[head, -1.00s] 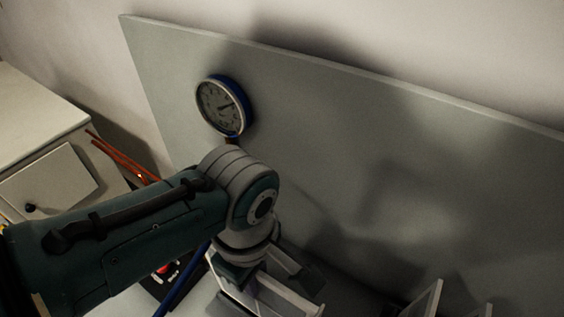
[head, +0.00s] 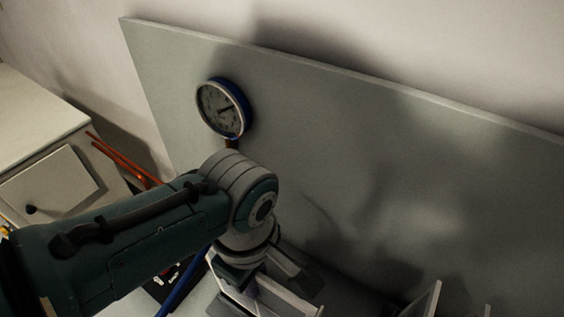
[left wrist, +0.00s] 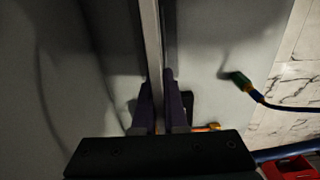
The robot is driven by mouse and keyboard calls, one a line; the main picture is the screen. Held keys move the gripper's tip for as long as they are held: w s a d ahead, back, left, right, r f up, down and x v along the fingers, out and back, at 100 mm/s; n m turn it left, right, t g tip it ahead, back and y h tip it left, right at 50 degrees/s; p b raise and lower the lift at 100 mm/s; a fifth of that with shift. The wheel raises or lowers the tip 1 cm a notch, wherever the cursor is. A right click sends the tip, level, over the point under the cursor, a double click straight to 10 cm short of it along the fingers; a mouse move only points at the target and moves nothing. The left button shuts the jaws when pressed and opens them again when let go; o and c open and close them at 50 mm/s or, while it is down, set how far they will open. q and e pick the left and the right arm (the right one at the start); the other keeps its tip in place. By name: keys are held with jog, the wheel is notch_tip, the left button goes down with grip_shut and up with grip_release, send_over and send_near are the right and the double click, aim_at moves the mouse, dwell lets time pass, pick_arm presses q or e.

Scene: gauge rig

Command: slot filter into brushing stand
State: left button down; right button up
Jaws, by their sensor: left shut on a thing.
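My left gripper (head: 245,284) is low in the head view, under my wrist. In the left wrist view its two purple-grey fingers (left wrist: 160,110) are closed on the thin edge of a pale frame (left wrist: 151,40), which looks like the filter. The filter's light rim (head: 292,302) also shows below the gripper in the head view; the picture's bottom edge cuts it off. A pale upright plate (head: 424,300) stands to its right with another narrow upright beside it; these may belong to the brushing stand, but I cannot tell. My right gripper is out of view.
A grey back panel (head: 370,160) carries a round gauge (head: 222,107). A cabinet (head: 50,185) and orange rods (head: 122,160) are at left. A blue hose (head: 182,290) runs beside the gripper.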

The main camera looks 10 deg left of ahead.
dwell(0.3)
pick_arm(q)
jog(key=shift+f+b, duration=1.35)
jog(key=shift+f, duration=0.2)
jog(key=c, duration=0.9)
grip_release()
jog(key=shift+r, duration=0.1)
notch_tip(320, 180, up, 9)
jog(key=p, duration=0.4)
jog(key=shift+s+r, duration=0.15)
jog(key=shift+r, duration=0.25)
